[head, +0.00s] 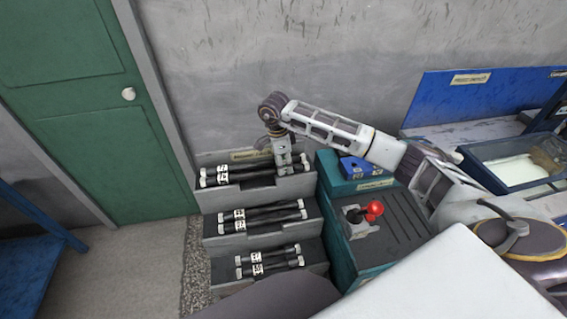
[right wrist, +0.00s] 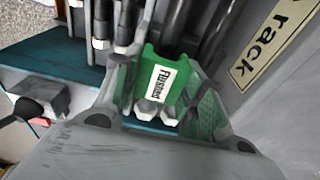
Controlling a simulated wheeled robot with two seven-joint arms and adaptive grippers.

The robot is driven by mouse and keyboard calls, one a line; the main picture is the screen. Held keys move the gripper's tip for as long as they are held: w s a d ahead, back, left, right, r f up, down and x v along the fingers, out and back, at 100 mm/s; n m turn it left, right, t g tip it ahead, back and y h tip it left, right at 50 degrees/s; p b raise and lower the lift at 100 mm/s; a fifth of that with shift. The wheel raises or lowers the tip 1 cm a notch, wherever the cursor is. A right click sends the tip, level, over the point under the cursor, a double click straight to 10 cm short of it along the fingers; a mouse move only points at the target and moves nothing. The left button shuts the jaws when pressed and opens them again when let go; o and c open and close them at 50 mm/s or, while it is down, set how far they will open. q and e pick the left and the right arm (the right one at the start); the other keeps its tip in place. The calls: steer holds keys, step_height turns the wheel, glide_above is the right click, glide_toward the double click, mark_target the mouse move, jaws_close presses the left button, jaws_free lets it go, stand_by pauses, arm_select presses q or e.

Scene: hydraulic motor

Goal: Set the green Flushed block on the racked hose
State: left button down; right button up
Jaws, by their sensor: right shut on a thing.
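My right gripper (head: 290,165) is over the right end of the top step of the hose rack (head: 312,192). In the right wrist view its fingers (right wrist: 163,92) are shut on the green block (right wrist: 146,88), which bears a white "Flushed" label. Black hoses (right wrist: 172,25) run just behind the block, and pale hex fittings (right wrist: 150,108) show at its lower edge. I cannot tell whether the block touches a hose. In the head view, black hoses with white tags (head: 245,172) lie on the top step; the block cannot be made out there. My left gripper is not in view.
More hoses lie on the middle step (head: 262,216) and bottom step (head: 270,262). Right of the rack stands a teal cabinet (head: 345,262) with a red-knobbed lever (head: 375,208) and a blue block (head: 352,166). The wall is close behind the rack.

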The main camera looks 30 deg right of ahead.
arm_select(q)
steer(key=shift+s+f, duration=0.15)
arm_select(e)
steer(key=shift+f, duration=0.15)
steer(key=o, duration=0.9)
steer(key=shift+a+r, duration=0.1)
steer(key=shift+r, duration=0.65)
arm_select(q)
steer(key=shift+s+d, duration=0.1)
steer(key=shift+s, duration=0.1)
arm_select(e)
steer(key=r, duration=0.7)
steer(key=a+r, duration=0.1)
steer(key=r, duration=0.2)
steer(key=shift+w+a+r, duration=0.1)
steer(key=shift+w+r, duration=0.05)
steer(key=shift+r, duration=0.1)
